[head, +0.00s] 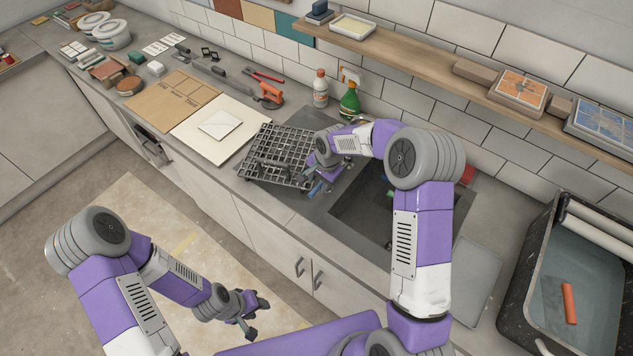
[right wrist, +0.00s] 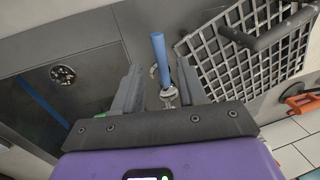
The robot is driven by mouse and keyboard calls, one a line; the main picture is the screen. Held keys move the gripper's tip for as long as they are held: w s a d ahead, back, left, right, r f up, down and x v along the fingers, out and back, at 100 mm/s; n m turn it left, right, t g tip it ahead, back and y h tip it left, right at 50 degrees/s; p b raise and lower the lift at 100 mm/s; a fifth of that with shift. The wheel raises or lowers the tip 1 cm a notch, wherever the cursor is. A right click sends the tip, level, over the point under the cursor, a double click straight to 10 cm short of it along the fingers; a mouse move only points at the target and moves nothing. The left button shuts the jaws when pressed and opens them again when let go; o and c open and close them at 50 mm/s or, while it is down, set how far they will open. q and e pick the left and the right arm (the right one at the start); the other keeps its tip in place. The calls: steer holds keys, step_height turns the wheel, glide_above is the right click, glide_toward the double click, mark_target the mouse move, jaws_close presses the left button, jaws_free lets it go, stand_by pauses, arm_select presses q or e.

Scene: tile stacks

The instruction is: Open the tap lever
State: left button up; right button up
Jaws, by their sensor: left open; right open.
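In the right wrist view a chrome fitting (right wrist: 168,94), which looks like part of the tap, stands between the fingers of my right gripper (right wrist: 160,80). A blue bar (right wrist: 158,46), which looks like the tap lever, extends from near it past the fingertips. The fingers are open on both sides, with gaps visible. In the head view my right gripper (head: 322,180) is low at the left edge of the sink, and my arm hides most of the tap. My left gripper (head: 248,308) is open and empty, in front of the counter.
The dark sink basin (head: 365,215) lies right of my right gripper; its drain (right wrist: 62,74) shows in the wrist view. A black grid rack (head: 275,155) stands close on the left. A green bottle (head: 349,103) and white bottle (head: 320,90) stand behind. A shelf (head: 420,55) runs above.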

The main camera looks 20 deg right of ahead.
mark_target(316, 188)
steer(key=shift+w+a+f, duration=0.1)
steer(key=shift+w+f, duration=0.05)
steer(key=shift+f, duration=0.7)
steer(key=shift+w+a+f, duration=0.1)
steer(key=shift+w+f, duration=0.05)
steer(key=shift+f, duration=0.65)
steer(key=shift+c, duration=0.3)
jaws_close()
